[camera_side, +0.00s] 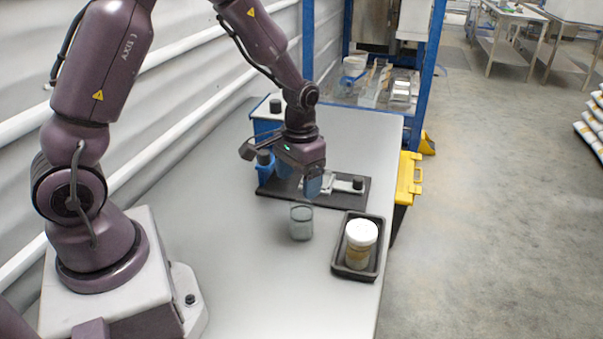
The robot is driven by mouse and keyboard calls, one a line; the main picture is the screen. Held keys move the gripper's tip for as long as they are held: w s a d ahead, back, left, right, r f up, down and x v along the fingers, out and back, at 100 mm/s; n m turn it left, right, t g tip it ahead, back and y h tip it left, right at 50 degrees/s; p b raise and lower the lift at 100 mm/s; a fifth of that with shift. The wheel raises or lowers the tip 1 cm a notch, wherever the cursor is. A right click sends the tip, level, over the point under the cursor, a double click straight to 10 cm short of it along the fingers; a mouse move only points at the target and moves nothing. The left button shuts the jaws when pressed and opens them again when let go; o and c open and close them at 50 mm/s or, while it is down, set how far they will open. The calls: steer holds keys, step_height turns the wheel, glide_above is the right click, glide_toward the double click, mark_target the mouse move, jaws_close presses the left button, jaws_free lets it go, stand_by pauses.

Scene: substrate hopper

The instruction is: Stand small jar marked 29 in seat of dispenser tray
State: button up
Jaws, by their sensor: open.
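A small clear greyish jar (301,224) stands upright on the grey table, just in front of a dark base plate. No number can be read on it. The dispenser has this flat dark plate (270,190), a blue body (265,127) behind it, and a pale metal tray part (343,182) with a black knob. My gripper (313,188) points down over the plate's front edge, above and slightly behind the clear jar, apart from it. It is open and looks empty. It hides part of the dispenser and any seat there.
A black tray (340,268) at the table's right edge holds a white-lidded jar (361,240) with tan contents. A yellow and black box (410,180) stands beyond the right edge. A blue-framed rack (433,70) stands behind. The table's front left is clear.

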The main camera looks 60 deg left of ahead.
mark_target(302, 208)
steer(key=shift+w+f, duration=0.15)
steer(key=shift+f, duration=1.25)
steer(key=shift+w+f, duration=0.15)
steer(key=shift+f, duration=1.3)
steer(key=shift+w+f, duration=0.15)
steer(key=shift+f, duration=1.25)
steer(key=c, duration=0.7)
steer(key=shift+r, duration=2.55)
